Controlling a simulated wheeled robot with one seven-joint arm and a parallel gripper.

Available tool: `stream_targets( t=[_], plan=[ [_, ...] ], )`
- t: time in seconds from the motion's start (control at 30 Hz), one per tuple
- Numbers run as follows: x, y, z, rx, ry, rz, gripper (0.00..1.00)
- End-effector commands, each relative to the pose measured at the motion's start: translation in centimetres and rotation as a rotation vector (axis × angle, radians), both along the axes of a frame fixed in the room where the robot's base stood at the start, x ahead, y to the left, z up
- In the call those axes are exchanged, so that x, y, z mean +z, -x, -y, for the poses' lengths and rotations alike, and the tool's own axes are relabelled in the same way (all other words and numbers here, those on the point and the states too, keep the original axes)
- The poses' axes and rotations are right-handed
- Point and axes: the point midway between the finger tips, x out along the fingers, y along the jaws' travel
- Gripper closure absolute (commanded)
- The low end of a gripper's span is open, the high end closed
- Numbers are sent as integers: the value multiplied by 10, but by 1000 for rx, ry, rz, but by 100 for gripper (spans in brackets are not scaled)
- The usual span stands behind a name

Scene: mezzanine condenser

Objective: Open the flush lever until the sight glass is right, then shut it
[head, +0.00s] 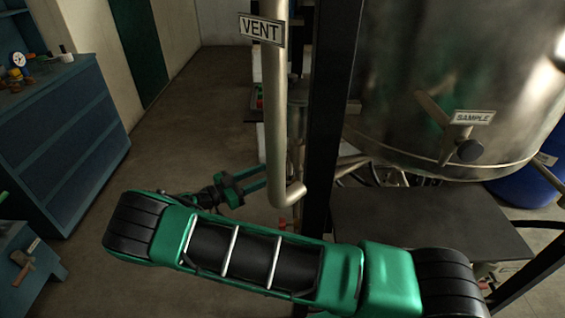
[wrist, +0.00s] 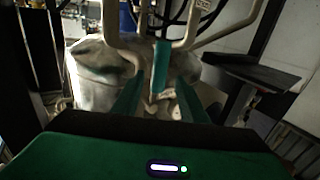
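In the head view my gripper (head: 258,181) reaches right toward the lower end of the pale vent pipe (head: 276,110). Its two green fingers are apart. In the wrist view my gripper (wrist: 157,90) is open, with nothing held between its fingers. A teal upright handle (wrist: 161,66) shows ahead between the fingertips, among pale pipes; it may be the flush lever, but I cannot read a label. I cannot tell whether the fingers touch it. I cannot make out the sight glass in either view.
A big metal tank (head: 455,70) with a SAMPLE tag (head: 474,117) stands at right, behind a black post (head: 333,110). A dark platform (head: 430,222) lies below it. A blue cabinet (head: 65,140) stands at left. The floor (head: 190,120) between is clear.

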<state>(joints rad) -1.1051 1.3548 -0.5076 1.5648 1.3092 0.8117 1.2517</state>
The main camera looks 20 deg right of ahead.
Motion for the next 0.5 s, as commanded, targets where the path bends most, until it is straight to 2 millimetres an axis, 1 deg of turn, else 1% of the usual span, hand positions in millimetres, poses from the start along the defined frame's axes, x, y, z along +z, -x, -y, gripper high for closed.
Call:
stream_targets(
  t=[0.3, 0.5],
  plan=[
    [0, -14, 47, 5, -1, 0, 61],
    [0, -21, 72, 7, 0, 0, 61]
  ],
)
